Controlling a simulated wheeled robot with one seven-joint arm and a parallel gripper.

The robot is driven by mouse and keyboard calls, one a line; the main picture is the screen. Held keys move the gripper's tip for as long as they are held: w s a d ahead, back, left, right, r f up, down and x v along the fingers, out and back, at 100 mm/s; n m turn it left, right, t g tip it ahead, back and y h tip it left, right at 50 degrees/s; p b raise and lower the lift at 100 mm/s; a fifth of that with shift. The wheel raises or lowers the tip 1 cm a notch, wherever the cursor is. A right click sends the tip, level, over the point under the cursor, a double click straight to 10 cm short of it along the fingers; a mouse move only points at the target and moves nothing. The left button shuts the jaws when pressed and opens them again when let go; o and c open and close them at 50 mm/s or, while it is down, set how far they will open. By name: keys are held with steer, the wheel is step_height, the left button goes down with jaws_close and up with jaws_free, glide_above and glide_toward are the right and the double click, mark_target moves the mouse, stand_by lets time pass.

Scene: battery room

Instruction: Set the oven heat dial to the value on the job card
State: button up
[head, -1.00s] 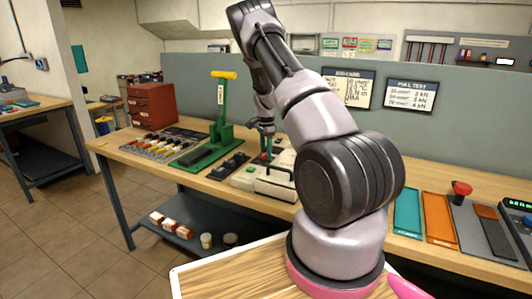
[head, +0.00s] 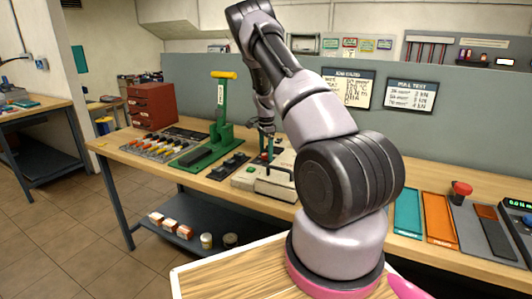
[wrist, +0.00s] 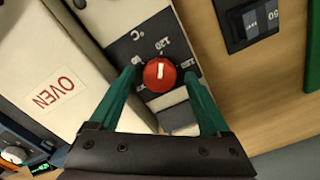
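The red oven dial (wrist: 159,74) with a white pointer mark sits on a dark scale panel in the wrist view. The pointer is about upright in that picture. "120" is printed above right of the dial and other marks are partly hidden by the fingers. My gripper (wrist: 160,78) is open, its green fingers on either side of the dial with small gaps visible. The cream oven (wrist: 50,75) carries a red OVEN label; in the head view the oven (head: 272,184) stands on the bench below my gripper (head: 266,143). The job card (head: 347,88) hangs on the partition, too blurred to read surely.
A green lever press (head: 212,135), dark switch blocks (head: 229,166) and a red drawer cabinet (head: 151,106) stand left of the oven on the bench. Teal (head: 407,212) and orange (head: 438,218) trays lie to the right. A pull-test card (head: 410,94) hangs beside the job card.

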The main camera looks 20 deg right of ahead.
step_height(320, 180, up, 11)
stand_by(0.5)
steer(key=shift+f, duration=0.1)
step_height(320, 180, up, 12)
steer(key=n+t+y, duration=0.1)
steer(key=n+t, duration=0.1)
glide_above(266, 154)
steer(key=s+a, duration=0.5)
steer(key=s+a+r+n+t+y, duration=0.15)
steer(key=s+a+r+n, duration=0.35)
steer(key=s+r, duration=0.55)
steer(key=s+a+r+n+t, duration=0.2)
steer(key=s+a+r+n, duration=0.1)
steer(key=s, duration=0.8)
steer(key=s+a+r+n+t, duration=0.1)
steer(key=s+a, duration=0.4)
steer(key=s, duration=0.5)
steer(key=shift+s+a+r+n+t, duration=0.35)
steer(key=shift+r+n, duration=0.55)
steer(key=shift+n, duration=0.3)
